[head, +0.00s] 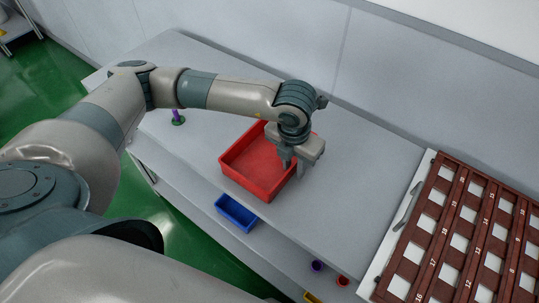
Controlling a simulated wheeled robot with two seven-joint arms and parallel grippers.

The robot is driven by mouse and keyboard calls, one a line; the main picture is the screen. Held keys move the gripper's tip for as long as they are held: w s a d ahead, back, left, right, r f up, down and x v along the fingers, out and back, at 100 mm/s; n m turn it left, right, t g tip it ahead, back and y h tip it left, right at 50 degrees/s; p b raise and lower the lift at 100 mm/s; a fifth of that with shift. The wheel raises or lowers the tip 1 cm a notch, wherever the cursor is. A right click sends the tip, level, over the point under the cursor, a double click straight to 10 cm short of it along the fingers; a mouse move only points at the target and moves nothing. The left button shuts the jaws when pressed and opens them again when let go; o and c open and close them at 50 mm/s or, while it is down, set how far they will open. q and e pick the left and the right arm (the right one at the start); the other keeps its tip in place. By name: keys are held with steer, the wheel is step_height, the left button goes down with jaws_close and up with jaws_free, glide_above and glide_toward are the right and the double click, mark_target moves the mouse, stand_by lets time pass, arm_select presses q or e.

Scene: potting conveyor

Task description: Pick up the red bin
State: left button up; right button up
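The red bin (246,174) is an open, empty-looking rectangular tray standing flat on the grey table, in the middle of the head view. My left gripper (292,168) points down over the bin's right side. Its two fingers show apart, close to the right wall. I cannot tell whether they touch the wall or straddle it. The gripper and wrist hide the bin's far right corner. My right gripper is not in view.
Small purple (317,265) and red (342,281) cups are at lower right. A brown numbered tray (455,235) stands at right. A purple-and-green item (177,118) is at left. The table right of the bin is clear.

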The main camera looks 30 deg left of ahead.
arm_select(q)
jaws_close()
steer(key=shift+r, duration=0.15)
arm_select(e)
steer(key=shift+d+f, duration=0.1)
